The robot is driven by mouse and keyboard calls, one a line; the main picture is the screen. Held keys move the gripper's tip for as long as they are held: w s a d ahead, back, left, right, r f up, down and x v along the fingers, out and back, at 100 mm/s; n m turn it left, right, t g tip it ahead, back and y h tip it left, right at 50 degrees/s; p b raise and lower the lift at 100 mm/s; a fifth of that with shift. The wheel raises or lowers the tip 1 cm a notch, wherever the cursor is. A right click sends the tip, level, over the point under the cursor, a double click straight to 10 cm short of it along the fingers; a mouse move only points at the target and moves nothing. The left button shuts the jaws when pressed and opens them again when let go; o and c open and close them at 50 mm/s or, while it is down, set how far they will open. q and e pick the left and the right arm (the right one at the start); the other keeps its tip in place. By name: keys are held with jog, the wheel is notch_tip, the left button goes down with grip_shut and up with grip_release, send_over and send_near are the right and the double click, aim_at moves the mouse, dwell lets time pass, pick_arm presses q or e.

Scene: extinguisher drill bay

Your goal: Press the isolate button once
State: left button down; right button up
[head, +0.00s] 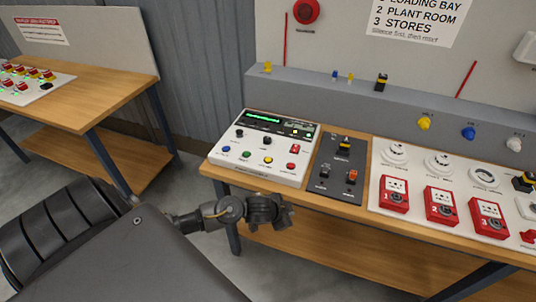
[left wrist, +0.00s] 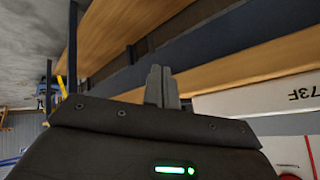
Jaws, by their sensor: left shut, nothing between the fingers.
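A white control panel (head: 262,150) with a green-lit display lies on the wooden bench, carrying blue, green, yellow and red buttons along its front. A dark panel (head: 325,180) beside it holds a yellow-and-black switch (head: 344,143) and an orange-red rocker (head: 352,176). The labels are too small to read, so I cannot tell which control is the isolate button. My left gripper (head: 284,212) is in front of the bench edge, below the white panel and touching no control. Its fingers (left wrist: 162,87) are shut and empty in the left wrist view. My right gripper is out of view.
A white board (head: 455,215) with red call points and round detectors fills the bench to the right. A grey ledge (head: 400,100) runs behind. Another bench (head: 90,105) with a button board stands at left. Open floor lies between the benches.

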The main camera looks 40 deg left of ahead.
pick_arm(q)
jog(key=w+a+r+m, duration=0.1)
jog(key=w+a+r, duration=0.2)
jog(key=r, duration=0.2)
jog(key=w+a+r+m, duration=0.1)
jog(key=w+a+r, duration=0.1)
jog(key=a+r, duration=0.2)
jog(key=w+a+r+m+t, duration=0.1)
jog(key=w+a+r, duration=0.2)
jog(key=r, duration=0.3)
jog(key=shift+w+a+r+p, duration=0.3)
jog(key=shift+w+a, duration=0.05)
jog(key=shift+a, duration=0.35)
jog(key=a+r, duration=0.4)
jog(key=a, duration=0.2)
jog(key=shift+w+a+y, duration=0.15)
jog(key=shift+a+y, duration=0.1)
jog(key=shift+y, duration=0.15)
jog(key=shift+w+f, duration=0.1)
